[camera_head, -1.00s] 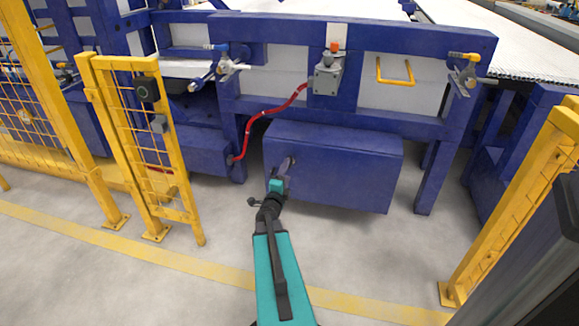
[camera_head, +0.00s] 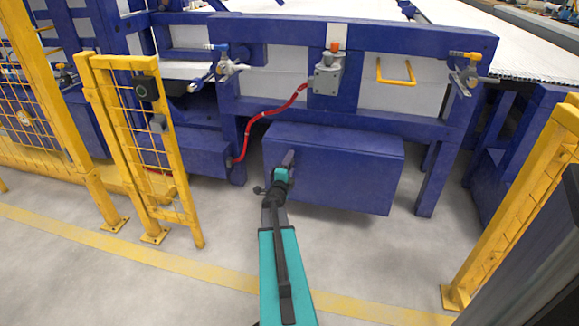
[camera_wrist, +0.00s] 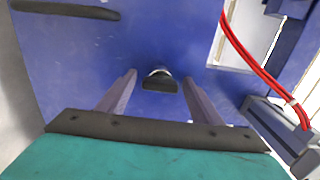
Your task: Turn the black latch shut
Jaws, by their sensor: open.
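The black latch (camera_wrist: 160,82) shows in the wrist view as a small dark half-round knob with a bright metallic base on a blue panel. It lies between the two grey fingers of my gripper (camera_wrist: 159,77), which are apart with nothing clasped. I cannot tell how far the fingertips are from the panel. In the head view my gripper (camera_head: 288,160) is at the left end of the blue box (camera_head: 340,170), and the latch is hidden behind the gripper and wrist.
A long black bar (camera_wrist: 65,10) is on the panel at the upper left of the wrist view. A red hose (camera_head: 270,115) runs above the box to the left. Yellow fences (camera_head: 150,150) stand left and right. The grey floor (camera_head: 230,235) around my arm is clear.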

